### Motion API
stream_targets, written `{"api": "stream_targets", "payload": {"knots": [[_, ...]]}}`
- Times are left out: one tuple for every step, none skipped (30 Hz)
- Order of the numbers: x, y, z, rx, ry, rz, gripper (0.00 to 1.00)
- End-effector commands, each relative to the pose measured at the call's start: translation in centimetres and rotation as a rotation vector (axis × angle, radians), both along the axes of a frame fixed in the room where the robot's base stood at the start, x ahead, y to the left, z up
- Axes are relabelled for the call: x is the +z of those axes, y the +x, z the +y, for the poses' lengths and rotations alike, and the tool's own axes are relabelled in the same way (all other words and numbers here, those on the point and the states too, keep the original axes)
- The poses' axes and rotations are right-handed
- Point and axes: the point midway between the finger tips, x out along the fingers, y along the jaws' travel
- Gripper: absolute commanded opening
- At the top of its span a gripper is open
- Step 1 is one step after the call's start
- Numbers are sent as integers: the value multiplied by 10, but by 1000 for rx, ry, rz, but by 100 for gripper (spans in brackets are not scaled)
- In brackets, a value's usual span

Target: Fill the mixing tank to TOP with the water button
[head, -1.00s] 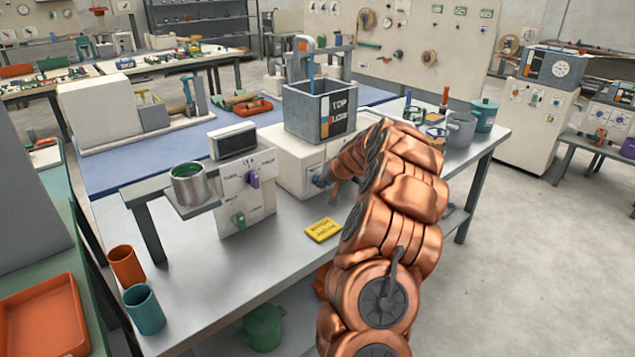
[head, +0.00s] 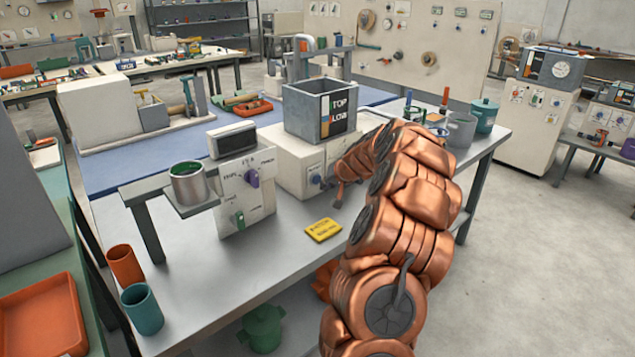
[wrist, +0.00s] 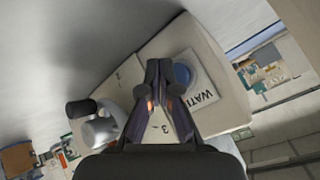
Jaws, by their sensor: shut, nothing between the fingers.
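The mixing tank (head: 305,112) is an open grey box on a pale machine base, with TOP and LOW marked on a dark gauge panel (head: 338,113). The water level inside is too small to tell. The round blue water button (wrist: 182,75) sits on a plate lettered "WAT…" in the wrist view, partly covered by a finger. My gripper (wrist: 162,70) is shut and empty beside the button. In the head view my gripper (head: 338,195) appears just right of the machine front, apart from it.
A yellow sign (head: 323,230) lies on the bench in front of the machine. A white control box (head: 246,190) with purple and green knobs and a metal pot (head: 188,182) stand to the left. Grey and teal containers stand at the right end.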

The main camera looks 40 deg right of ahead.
Motion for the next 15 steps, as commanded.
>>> {"api": "stream_targets", "payload": {"knots": [[0,-3,0,0,-1,-1,0],[0,-4,-1,-1,-1,-1,0],[0,-7,-1,-1,-1,-1,0],[0,-9,-1,-1,-2,-2,0],[0,-12,-1,-2,-1,-3,0],[1,-15,-1,-2,-1,-3,0],[0,-17,-1,-3,-2,-4,0],[0,-20,-1,-2,-1,-3,0],[0,-23,0,-2,-1,-2,0],[-1,-25,0,-1,-2,-2,0],[-1,-28,0,-2,0,-2,0],[-1,-31,0,-1,0,-1,0],[-2,-34,0,-2,1,-1,0],[-2,-36,0,-1,1,0,0],[-2,-39,0,-1,1,-2,0]]}}
